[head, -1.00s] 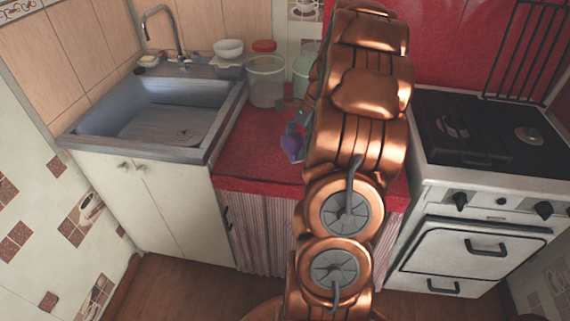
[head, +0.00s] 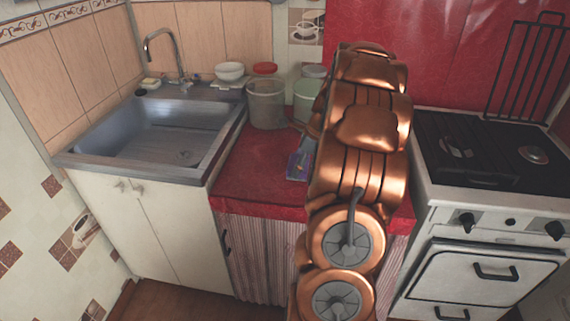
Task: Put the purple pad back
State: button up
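The purple pad (head: 297,168) shows on the red counter between the sink and the stove, just left of my arm. Its right side is hidden behind the arm. My gripper (head: 308,144) is mostly hidden behind my copper arm; only a small greyish part shows at the pad's upper edge. I cannot tell whether its fingers touch the pad or whether they are open or shut.
A clear tub (head: 266,103) and a greenish container (head: 306,100) stand at the back of the red counter (head: 250,165). The sink (head: 150,135) is left, with a white bowl (head: 229,72) behind it. The stove (head: 490,150) is right. The counter's front left is clear.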

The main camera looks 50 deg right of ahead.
send_over(281, 172)
jog(key=s, duration=0.1)
jog(key=shift+s+d+f+p, duration=0.1)
jog(key=shift+d+f+p, duration=0.2)
jog(key=shift+d+f, duration=0.1)
jog(key=shift+f, duration=1.65)
jog(key=shift+f+p, duration=0.1)
jog(key=shift+p, duration=0.2)
jog(key=o, duration=0.9)
jog(key=b+v, duration=0.1)
jog(key=v, duration=1.1)
